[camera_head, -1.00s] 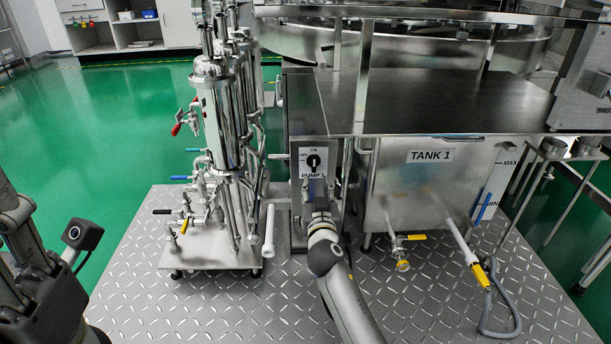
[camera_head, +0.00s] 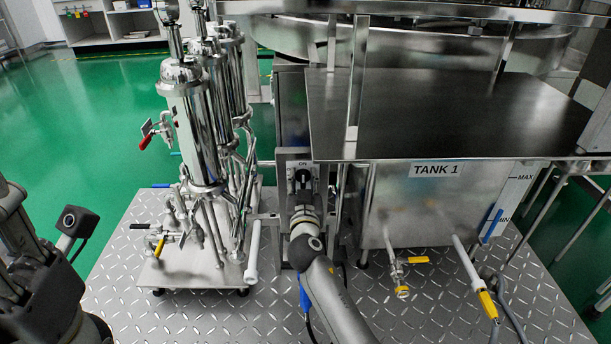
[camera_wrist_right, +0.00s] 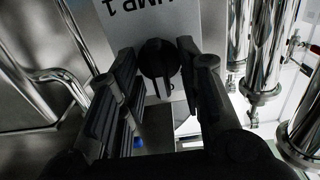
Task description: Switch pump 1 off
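The pump 1 switch (camera_head: 302,178) is a black rotary knob on a pale plate marked ON, on a steel box left of tank 1. My right gripper (camera_head: 304,205) is just below and in front of it, and my arm hides the lower label. In the right wrist view the black knob (camera_wrist_right: 158,58) sits between the two open fingers (camera_wrist_right: 160,85), below upside-down lettering. There is a gap on each side of the knob; contact is not visible. Of my left arm, dark links show at the left edge; its fingertips cannot be made out.
Tank 1 (camera_head: 410,208) stands right of the switch box, with yellow-handled valves below. A dark steel tabletop (camera_head: 440,115) overhangs above it. Steel filter cylinders (camera_head: 195,130) with pipes and valves stand close on the left.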

